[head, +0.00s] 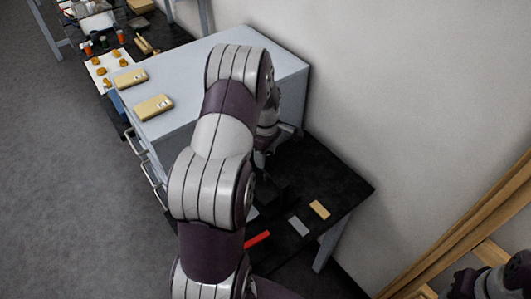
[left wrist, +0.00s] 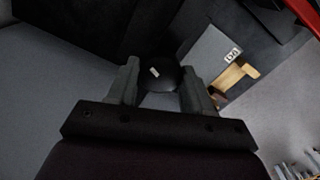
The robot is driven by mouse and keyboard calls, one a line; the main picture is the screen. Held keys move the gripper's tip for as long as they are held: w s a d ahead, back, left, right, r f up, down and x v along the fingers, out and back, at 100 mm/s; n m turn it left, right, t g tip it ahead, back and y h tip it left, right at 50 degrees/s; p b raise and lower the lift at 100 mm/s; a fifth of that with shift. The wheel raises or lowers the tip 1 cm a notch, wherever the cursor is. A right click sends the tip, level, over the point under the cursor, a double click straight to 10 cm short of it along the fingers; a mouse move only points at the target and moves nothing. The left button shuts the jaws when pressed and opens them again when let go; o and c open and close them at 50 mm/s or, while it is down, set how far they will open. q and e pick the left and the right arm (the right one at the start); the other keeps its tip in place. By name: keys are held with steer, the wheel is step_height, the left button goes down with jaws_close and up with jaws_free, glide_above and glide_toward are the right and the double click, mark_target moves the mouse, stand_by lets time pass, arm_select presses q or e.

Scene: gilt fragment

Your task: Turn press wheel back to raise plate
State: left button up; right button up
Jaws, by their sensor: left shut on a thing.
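A dark, rounded part (left wrist: 165,80), which looks like a piece of the press wheel, sits between the fingers of my left gripper (left wrist: 160,70) in the left wrist view. A small pale mark shows on it. The two grey fingers are closed against its sides. In the head view my own left arm covers most of the gripper and the wheel. Dark parts of what seems to be the press (head: 275,190) show beside the arm, on the black table. I cannot make out the plate or its height. Only a little of my right arm shows at the lower right corner.
A grey cabinet (head: 190,62) with two tan boxes (head: 153,107) on top stands left of the black table (head: 335,185). A red bar (head: 257,240), a grey piece (head: 299,227) and a tan piece (head: 320,209) lie on the table. A wall closes the right side.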

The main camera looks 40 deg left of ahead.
arm_select(q)
steer(key=shift+w+a+r, duration=0.1)
steer(key=shift+r, duration=0.05)
steer(key=o, duration=1)
steer(key=shift+o, duration=0.2)
step_height(320, 180, up, 6)
steer(key=shift+r+b, duration=0.1)
steer(key=shift+b, duration=1)
step_height(320, 180, up, 6)
steer(key=p, duration=0.2)
steer(key=shift+r, duration=0.2)
